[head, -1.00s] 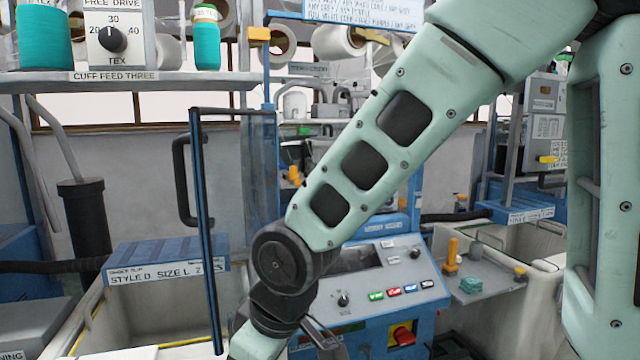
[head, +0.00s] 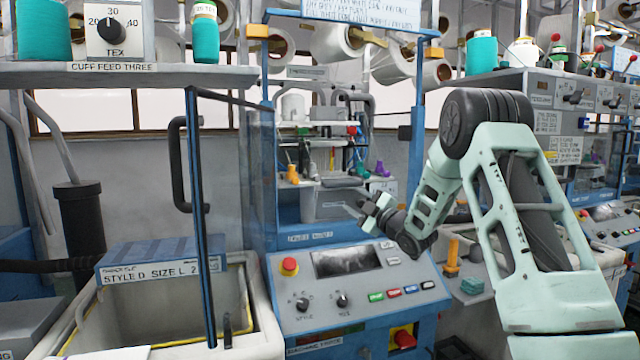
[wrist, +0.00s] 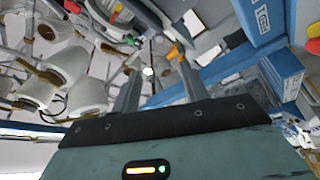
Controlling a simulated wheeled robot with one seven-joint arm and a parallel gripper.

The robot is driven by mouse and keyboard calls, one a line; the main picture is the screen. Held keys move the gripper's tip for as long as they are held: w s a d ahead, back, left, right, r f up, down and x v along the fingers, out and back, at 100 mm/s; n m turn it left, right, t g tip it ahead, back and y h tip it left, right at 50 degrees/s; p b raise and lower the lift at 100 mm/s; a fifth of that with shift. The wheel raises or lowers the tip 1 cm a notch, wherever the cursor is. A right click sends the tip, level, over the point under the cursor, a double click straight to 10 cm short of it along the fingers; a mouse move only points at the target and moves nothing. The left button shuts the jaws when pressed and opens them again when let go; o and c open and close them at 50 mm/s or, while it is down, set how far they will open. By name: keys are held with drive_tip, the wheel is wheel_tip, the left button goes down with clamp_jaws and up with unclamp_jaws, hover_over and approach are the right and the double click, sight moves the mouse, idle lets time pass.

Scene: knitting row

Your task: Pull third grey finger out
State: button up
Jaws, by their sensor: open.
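The knitting machine (head: 350,290) stands in the middle of the head view with an open bay. Small coloured pieces sit in the bay: orange (head: 292,174), teal (head: 362,170) and purple (head: 381,169). A dark grey piece (head: 342,182) lies among them, but I cannot tell whether it is a grey finger or count any. My gripper (head: 357,202) is open and empty in front of the bay, low and to the right. In the wrist view my gripper (wrist: 160,75) has its two fingers apart, with an orange piece (wrist: 175,50) beyond them.
A control panel with a screen (head: 347,261) and a red knob (head: 289,266) slopes below the bay. A clear door with a black handle (head: 182,165) stands open at left. A bin (head: 175,310) is at lower left. A grey shelf (head: 470,288) is at right.

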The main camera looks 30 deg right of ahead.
sight(319, 179)
drive_tip(key=p+x, duration=0.6)
drive_tip(key=x, duration=1.1)
drive_tip(key=shift+r+p, duration=0.1)
drive_tip(key=shift+p, duration=0.25)
